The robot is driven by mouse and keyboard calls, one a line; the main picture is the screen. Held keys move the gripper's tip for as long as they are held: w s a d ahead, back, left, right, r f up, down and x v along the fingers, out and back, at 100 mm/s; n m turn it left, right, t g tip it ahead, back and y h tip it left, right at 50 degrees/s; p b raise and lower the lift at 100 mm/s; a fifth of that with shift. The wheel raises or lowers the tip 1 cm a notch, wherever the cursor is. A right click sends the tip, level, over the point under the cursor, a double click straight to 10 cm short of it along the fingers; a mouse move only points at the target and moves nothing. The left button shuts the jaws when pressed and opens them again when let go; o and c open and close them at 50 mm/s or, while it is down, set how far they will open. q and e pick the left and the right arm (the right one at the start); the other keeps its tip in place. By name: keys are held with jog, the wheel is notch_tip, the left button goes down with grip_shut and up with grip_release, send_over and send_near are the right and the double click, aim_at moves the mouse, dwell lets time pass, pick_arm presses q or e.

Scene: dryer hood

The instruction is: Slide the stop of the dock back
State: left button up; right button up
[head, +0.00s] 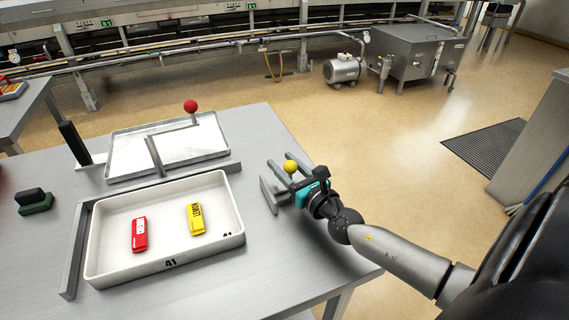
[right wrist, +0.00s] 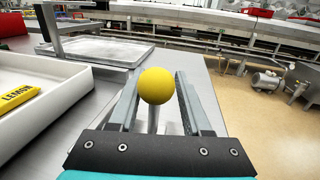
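The stop is a grey metal piece (head: 272,195) with a yellow ball knob (head: 290,166) on a thin post. It stands at the right of the dock, whose grey rail (head: 75,255) runs beside a white tray (head: 240,238) marked 41. My right gripper (head: 284,171) is open, with a finger on each side of the knob's post. In the right wrist view the yellow knob (right wrist: 156,85) sits between the parted fingers, with gaps on both sides. My left gripper is in neither view.
A dark green-based object (head: 35,203) lies at left. The table front is clear.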

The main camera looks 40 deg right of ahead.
jog(key=shift+s+f, duration=0.15)
jog(key=shift+s, duration=0.25)
jog(key=s, duration=0.4)
jog(key=s+b, duration=0.1)
jog(key=s, duration=0.3)
jog(key=s+b, duration=0.1)
jog(key=s, duration=0.3)
jog(key=shift+s+a, duration=0.3)
jog(key=shift+s, duration=0.9)
